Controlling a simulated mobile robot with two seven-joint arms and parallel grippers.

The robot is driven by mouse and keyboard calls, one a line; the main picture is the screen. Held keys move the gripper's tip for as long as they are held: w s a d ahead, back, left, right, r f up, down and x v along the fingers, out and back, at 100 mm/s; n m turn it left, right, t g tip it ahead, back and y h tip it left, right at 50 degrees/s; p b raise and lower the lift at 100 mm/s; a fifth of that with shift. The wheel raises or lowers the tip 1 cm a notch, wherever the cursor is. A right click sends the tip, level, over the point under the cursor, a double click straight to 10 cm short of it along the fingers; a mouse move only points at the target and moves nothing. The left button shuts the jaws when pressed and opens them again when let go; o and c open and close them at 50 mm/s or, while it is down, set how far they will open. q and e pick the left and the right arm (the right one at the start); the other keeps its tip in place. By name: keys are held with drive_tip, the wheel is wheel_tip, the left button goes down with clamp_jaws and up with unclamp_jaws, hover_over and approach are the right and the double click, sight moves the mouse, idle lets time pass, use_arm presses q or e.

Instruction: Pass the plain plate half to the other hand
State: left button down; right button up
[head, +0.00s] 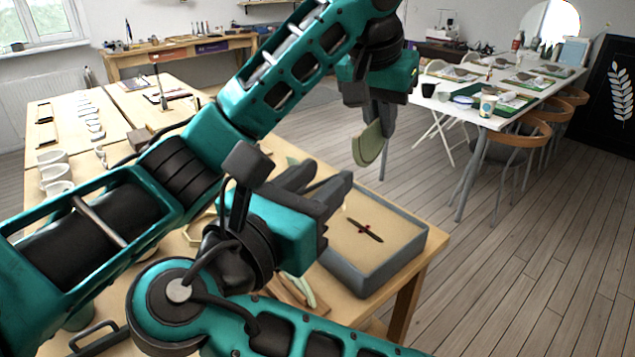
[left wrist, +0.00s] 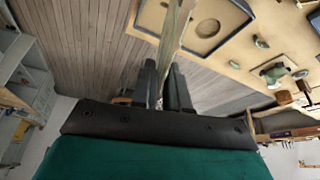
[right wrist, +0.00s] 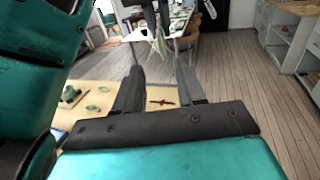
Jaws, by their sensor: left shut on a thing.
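The plain plate half (head: 367,146) is a pale green half-disc. It hangs below my left gripper (head: 376,118), in the air beyond the sand tray. In the left wrist view the plate half (left wrist: 173,35) shows nearly edge-on between the closed fingers (left wrist: 163,88). My right gripper (head: 328,190) is nearer and lower, over the table by the tray, with nothing in its jaws. In the right wrist view its fingers (right wrist: 159,85) stand apart, and the plate half (right wrist: 161,46) is ahead of them, apart from them.
A grey tray of sand (head: 352,287) sits at the table's right corner, with a dark thin thing (head: 365,230) on the sand. Green pieces (right wrist: 92,108) lie on the table. A white table (head: 550,88) with chairs stands behind right. The wooden floor between is clear.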

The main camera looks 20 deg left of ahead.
sight(364, 144)
drive_tip(key=x, duration=1.1)
drive_tip(key=shift+w, duration=0.35)
clamp_jaws()
use_arm(q)
drive_tip(key=c, duration=1.1)
unclamp_jaws()
drive_tip(key=shift+o, duration=0.2)
drive_tip(key=shift+r, duration=0.1)
drive_tip(key=v, duration=1.1)
drive_tip(key=shift+r, duration=0.4)
drive_tip(key=shift+s, duration=0.15)
